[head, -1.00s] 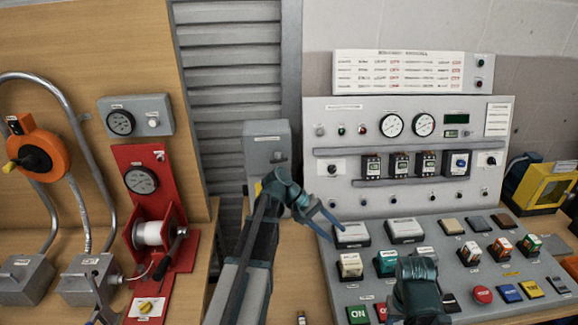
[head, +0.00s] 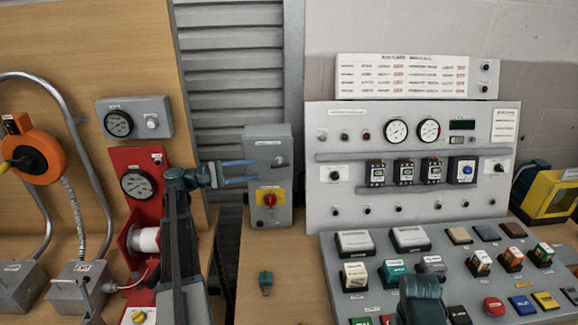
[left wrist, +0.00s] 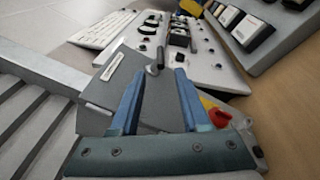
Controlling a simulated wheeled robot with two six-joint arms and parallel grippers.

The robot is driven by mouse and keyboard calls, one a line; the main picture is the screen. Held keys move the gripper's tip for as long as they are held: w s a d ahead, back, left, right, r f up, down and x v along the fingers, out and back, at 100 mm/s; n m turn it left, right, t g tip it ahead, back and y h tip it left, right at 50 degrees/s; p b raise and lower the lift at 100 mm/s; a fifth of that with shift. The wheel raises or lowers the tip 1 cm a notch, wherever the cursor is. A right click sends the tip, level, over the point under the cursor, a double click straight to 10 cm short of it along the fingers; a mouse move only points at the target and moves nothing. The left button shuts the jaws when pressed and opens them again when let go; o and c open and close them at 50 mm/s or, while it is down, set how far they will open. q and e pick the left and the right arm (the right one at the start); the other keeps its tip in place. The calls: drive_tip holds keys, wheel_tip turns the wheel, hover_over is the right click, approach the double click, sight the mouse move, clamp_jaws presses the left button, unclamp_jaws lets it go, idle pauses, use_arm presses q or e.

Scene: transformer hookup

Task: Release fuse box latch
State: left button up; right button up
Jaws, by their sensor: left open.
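The grey fuse box (head: 259,148) stands on the bench against the grey shutter, left of the control panel. Its small dark latch (head: 281,161) is on the upper right of its front, above a red knob on a yellow plate (head: 269,199). My left gripper (head: 254,171) is open with blue fingers pointing right, in front of the box. In the left wrist view, the fingers (left wrist: 157,100) straddle the view of the latch (left wrist: 152,66), with nothing between them. I cannot tell whether they touch the box. My right gripper's fingers do not show.
The control panel (head: 315,185) and sloping button console (head: 330,262) fill the right. A red reel stand (head: 129,178) stands left of the box, by my left arm. A small teal item (head: 266,282) lies on the bench. Bare bench is free below the box.

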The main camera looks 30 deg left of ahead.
sight(290, 164)
use_arm(q)
drive_tip(key=x, duration=1.3)
drive_tip(key=shift+c, duration=0.2)
clamp_jaws()
